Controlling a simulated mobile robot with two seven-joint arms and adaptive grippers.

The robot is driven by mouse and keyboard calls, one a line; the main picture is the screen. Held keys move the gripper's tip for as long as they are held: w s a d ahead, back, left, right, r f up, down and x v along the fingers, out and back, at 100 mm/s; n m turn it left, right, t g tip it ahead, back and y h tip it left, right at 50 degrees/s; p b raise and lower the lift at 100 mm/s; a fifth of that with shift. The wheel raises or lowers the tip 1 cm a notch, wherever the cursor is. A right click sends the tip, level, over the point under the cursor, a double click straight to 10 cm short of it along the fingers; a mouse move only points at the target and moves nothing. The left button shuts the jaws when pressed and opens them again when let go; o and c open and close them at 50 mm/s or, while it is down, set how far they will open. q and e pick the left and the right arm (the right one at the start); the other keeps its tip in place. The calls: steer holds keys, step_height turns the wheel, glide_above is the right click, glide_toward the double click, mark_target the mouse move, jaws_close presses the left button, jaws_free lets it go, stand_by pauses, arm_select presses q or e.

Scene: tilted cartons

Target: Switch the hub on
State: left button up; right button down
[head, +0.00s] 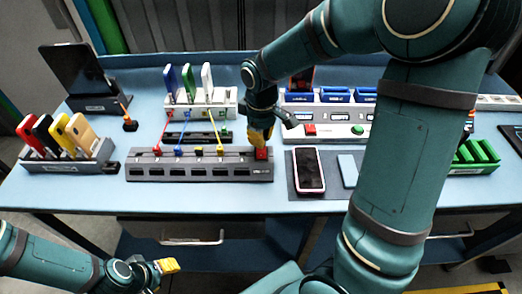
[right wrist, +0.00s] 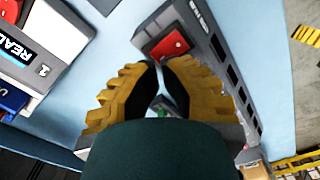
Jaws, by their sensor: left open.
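The hub looks to be the long dark grey strip (head: 198,173) on the light blue table, with coloured cable ends along its back edge. A red switch (head: 263,154) sits at its right end. The switch also shows in the right wrist view (right wrist: 168,45), set in a dark frame; whether it is pressed I cannot tell. My right gripper (head: 261,138) points down just above and behind the switch. Its yellow-backed fingers (right wrist: 160,66) have their tips together with nothing seen between them, apart from the switch. My left gripper (head: 168,266) is open and empty, low in front of the table.
A white station (head: 335,130) with red and green buttons stands right of the right gripper. A phone (head: 309,170) lies on a dark mat. A rack of coloured slabs (head: 70,160) stands at left, a white rack (head: 200,105) behind the hub. Table is clear along its front edge.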

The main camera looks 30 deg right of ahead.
steer(key=shift+f+b, duration=1)
steer(key=shift+f, duration=0.55)
stand_by(0.7)
steer(key=shift+s, duration=0.1)
steer(key=shift+r+p, duration=2.95)
steer(key=shift+r, duration=0.65)
